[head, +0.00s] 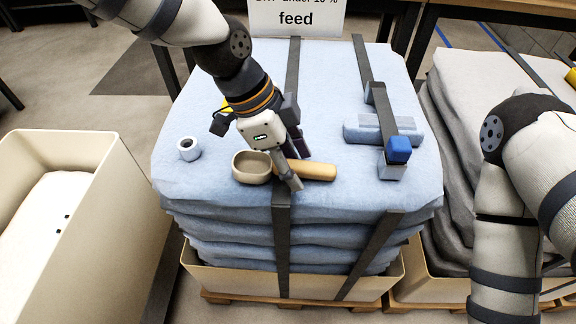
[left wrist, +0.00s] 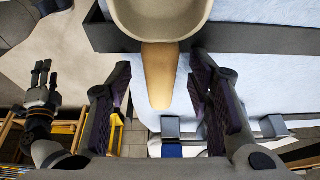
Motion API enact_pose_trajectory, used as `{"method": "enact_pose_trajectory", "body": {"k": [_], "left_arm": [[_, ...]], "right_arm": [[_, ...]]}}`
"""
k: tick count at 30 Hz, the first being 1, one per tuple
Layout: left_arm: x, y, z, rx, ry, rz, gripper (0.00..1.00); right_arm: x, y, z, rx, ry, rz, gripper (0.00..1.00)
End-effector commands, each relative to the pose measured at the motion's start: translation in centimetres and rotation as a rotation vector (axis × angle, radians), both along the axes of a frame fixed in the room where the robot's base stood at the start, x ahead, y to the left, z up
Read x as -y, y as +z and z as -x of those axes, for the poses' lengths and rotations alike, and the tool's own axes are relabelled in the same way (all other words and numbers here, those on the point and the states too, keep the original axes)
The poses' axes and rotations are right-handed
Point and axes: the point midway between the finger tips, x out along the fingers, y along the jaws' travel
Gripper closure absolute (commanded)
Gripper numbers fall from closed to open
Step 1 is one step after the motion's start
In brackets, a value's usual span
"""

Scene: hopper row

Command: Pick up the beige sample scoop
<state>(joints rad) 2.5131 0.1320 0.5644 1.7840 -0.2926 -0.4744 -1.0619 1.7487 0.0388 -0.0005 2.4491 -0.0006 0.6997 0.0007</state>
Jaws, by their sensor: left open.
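The beige sample scoop has a beige bowl (head: 252,168) and a tan handle (head: 320,171). It lies on the blue sack stack, with the handle pointing right in the head view. My left gripper (head: 297,168) is open, over the handle close to the bowl, with one finger on the near side. In the left wrist view the handle (left wrist: 159,78) lies between the spread fingers, and the bowl (left wrist: 160,18) is at the top. Whether a finger touches the handle cannot be told. A dark gripper, apparently my right one (left wrist: 40,88), shows at the left of that view.
The blue sack stack (head: 190,215) carries dark straps, a small white cup (head: 189,149) and a grey block (head: 360,130). A blue-ended buckle (head: 398,150) sits to the right. A beige bin (head: 110,220) stands left; grey sacks (head: 455,85) stand right. A "feed" sign (head: 296,18) is behind.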

Motion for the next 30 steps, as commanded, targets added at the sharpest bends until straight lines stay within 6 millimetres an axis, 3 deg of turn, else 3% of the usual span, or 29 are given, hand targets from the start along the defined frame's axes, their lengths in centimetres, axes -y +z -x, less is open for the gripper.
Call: {"method": "enact_pose_trajectory", "body": {"k": [1,6,7,16,20,23,30], "left_arm": [[0.0,0.0,0.0,0.000,0.000,0.000,0.60],[0.0,0.1,0.0,0.000,0.000,0.000,0.99],[0.0,0.1,0.0,0.000,0.000,0.000,1.00],[0.0,0.2,0.0,0.001,0.000,0.000,1.00],[0.0,1.5,-0.1,0.004,0.001,0.001,1.00],[0.0,3.7,-0.2,0.009,0.000,0.002,1.00],[0.5,10.7,6.2,0.019,-0.003,-0.001,1.00]], "right_arm": [[0.0,0.0,0.0,0.000,0.000,0.000,0.60],[0.0,0.0,0.0,0.000,0.000,0.000,0.60],[0.0,0.0,0.0,0.000,0.000,0.000,0.60],[0.0,0.0,0.0,0.001,0.000,0.000,0.60],[0.0,0.2,-0.2,0.006,0.000,0.000,0.60],[0.0,0.5,-0.5,0.016,0.000,0.000,0.60],[0.0,2.8,-2.9,0.104,-0.001,0.000,0.60]]}}
